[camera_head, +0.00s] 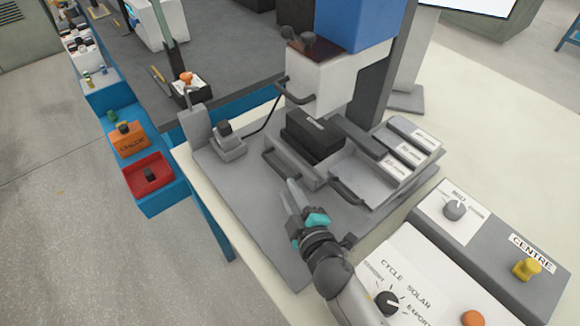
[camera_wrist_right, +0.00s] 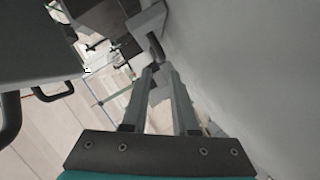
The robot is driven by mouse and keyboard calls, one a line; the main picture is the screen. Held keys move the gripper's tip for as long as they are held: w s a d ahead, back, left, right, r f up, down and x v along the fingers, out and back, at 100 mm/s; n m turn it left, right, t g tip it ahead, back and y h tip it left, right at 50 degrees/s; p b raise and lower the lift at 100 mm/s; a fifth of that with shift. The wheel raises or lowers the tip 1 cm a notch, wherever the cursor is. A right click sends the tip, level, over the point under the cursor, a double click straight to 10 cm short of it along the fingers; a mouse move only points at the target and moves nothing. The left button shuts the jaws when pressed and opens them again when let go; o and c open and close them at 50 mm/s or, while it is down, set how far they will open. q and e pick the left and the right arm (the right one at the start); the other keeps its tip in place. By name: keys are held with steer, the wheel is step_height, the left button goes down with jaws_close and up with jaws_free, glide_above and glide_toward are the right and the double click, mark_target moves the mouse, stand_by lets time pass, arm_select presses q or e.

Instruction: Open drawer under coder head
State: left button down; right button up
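A white machine head (camera_head: 318,82) with a blue top (camera_head: 360,20) stands over a grey base; I take it for the coder head. Below it are a dark block (camera_head: 315,135) and a grey front with a dark bar handle (camera_head: 280,163). To its right is a light grey open tray (camera_head: 362,172) with its own dark handle (camera_head: 347,191). My right gripper (camera_head: 291,194) is just in front of these handles, its fingers pointing toward them. In the right wrist view its two fingers (camera_wrist_right: 161,72) are apart, with a dark curved piece (camera_wrist_right: 155,48) beyond the tips. Contact is unclear.
A control panel with a cycle knob (camera_head: 387,303) and a yellow knob (camera_head: 527,268) lies at right. Labelled white blocks (camera_head: 405,152) sit behind the tray.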

mark_target(279, 173)
steer(key=shift+b+x, duration=0.65)
steer(key=shift+x, duration=2.95)
steer(key=shift+a, duration=0.1)
steer(key=shift+c, duration=0.3)
jaws_close()
